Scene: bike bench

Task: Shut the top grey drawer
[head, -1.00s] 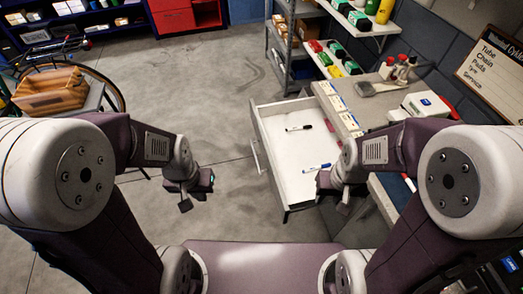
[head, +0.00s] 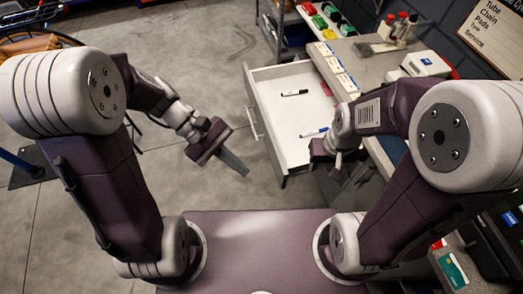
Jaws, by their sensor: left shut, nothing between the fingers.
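The top grey drawer (head: 290,153) is pulled out from the bench at the middle right. Its inside is pale, and a black marker (head: 294,93) and a blue marker (head: 314,133) lie in it. Its front panel with a bar handle (head: 254,123) faces left. My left gripper (head: 237,165) is shut and empty, in the air to the left of the drawer's front and apart from it. My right gripper (head: 336,170) is by the drawer's near right corner; its fingers are too small and dark to read, and I cannot tell if it touches the drawer.
The bench top (head: 365,65) right of the drawer holds a white box (head: 425,65), bottles (head: 397,28) and a brush. A shelf with coloured boxes (head: 325,20) stands behind. The floor left of the drawer is clear.

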